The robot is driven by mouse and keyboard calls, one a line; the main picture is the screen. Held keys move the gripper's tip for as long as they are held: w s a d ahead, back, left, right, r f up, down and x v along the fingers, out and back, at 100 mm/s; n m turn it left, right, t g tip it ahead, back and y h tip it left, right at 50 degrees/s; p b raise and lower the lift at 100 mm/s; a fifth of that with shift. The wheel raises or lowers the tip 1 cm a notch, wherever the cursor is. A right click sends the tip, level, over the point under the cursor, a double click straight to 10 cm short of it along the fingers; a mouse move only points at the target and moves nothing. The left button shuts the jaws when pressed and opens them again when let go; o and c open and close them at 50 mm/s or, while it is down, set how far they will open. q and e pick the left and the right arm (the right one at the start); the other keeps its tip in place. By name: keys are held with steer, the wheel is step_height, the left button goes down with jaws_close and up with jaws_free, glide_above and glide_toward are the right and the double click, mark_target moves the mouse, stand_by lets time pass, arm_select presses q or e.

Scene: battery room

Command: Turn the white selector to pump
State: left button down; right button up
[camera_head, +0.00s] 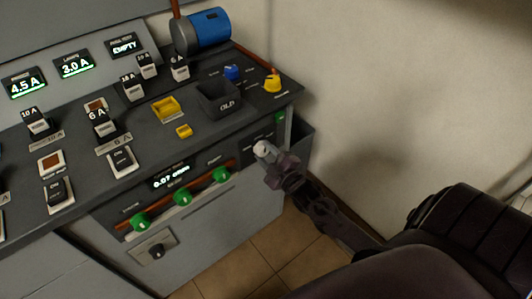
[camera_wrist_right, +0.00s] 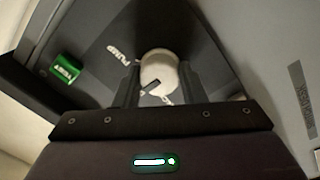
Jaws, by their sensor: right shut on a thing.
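The white selector (camera_head: 262,148) is a round knob on the front panel at the right end of the console. My right gripper (camera_head: 266,156) is at it, shut on it. In the right wrist view the white selector (camera_wrist_right: 159,72) sits between the two fingers of my right gripper (camera_wrist_right: 158,88). A dark pointer mark on the knob points down and left there. The label PUMP (camera_wrist_right: 119,53) is printed on the panel left of the knob; another label below is mostly hidden by the gripper. My left gripper is in neither view.
A green TEST button (camera_wrist_right: 66,70) is left of the knob in the wrist view. Green knobs (camera_head: 182,197) line a copper bar left of the selector. A dark bin (camera_head: 220,97) and blue cylinder (camera_head: 203,32) stand on the console.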

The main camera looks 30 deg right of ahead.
steer(key=m+p, duration=0.4)
steer(key=m, duration=0.3)
steer(key=shift+r, duration=0.15)
steer(key=shift+m+p, duration=0.35)
steer(key=shift+m, duration=0.05)
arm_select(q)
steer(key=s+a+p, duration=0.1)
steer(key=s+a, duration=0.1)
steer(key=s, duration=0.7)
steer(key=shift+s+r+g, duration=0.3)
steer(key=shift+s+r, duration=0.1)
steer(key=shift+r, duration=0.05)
arm_select(e)
steer(key=shift+m+g, duration=0.3)
steer(key=shift+m, duration=1.3)
steer(key=o, duration=1)
steer(key=shift+s, duration=0.1)
steer(key=s, duration=0.7)
steer(key=shift+s+d, duration=0.15)
steer(key=shift+s, duration=0.2)
